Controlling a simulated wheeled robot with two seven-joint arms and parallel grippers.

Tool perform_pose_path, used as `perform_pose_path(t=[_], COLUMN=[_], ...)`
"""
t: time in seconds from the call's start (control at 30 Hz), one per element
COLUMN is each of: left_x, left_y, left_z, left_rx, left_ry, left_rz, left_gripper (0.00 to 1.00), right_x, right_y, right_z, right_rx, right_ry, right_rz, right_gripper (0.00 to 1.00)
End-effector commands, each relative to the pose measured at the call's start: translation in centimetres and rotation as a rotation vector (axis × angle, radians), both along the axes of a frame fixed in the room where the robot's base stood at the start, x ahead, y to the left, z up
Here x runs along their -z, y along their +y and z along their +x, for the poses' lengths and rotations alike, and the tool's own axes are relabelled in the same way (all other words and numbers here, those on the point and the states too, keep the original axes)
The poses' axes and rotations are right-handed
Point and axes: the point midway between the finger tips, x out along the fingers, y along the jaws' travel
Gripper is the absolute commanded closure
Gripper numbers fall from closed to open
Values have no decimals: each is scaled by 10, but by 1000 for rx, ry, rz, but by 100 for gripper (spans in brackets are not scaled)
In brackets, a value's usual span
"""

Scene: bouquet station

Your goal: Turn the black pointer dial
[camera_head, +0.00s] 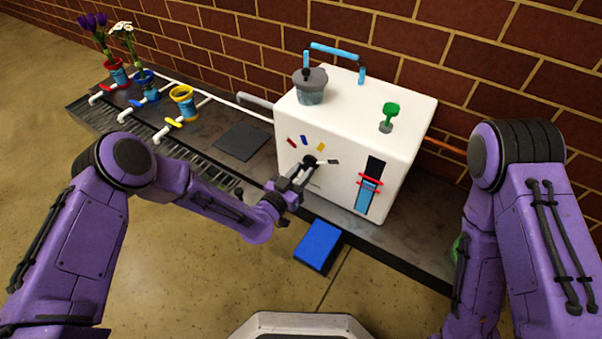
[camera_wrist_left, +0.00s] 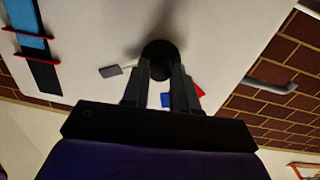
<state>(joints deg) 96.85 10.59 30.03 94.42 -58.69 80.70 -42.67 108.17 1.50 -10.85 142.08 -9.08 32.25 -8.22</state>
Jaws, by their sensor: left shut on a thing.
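The black pointer dial (camera_head: 310,161) sits on the front face of the white box (camera_head: 385,105), with red, blue, yellow and grey marks around it. My left gripper (camera_head: 304,169) reaches the dial from the front and is shut on it. In the left wrist view the dial (camera_wrist_left: 159,58) shows as a round black knob between the two fingertips of the gripper (camera_wrist_left: 160,75). The fingers hide part of the dial, and I cannot tell which mark its pointer faces. My right arm (camera_head: 530,210) shows at the right, but its gripper is out of view.
A window gauge with red markers (camera_head: 370,182) is right of the dial. A blue pad (camera_head: 318,246) juts out below the box. A grey bucket (camera_head: 311,86) and green funnel (camera_head: 389,115) stand on top.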

Motion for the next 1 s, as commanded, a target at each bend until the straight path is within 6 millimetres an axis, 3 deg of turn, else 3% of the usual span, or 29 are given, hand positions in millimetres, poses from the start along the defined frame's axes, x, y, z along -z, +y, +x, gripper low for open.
perform_pose_path(t=[0.37,1.0], left_x=[1,2], left_y=[0,0], left_z=[0,-1], left_rx=[0,-1], left_ry=[70,368], left_rz=[-120,-633], left_gripper=[100,100], right_x=[-1,-3], right_y=[1,3], right_z=[-1,-3], right_rx=[1,4], right_ry=[5,18], right_rz=[2,8], right_gripper=[54,54])
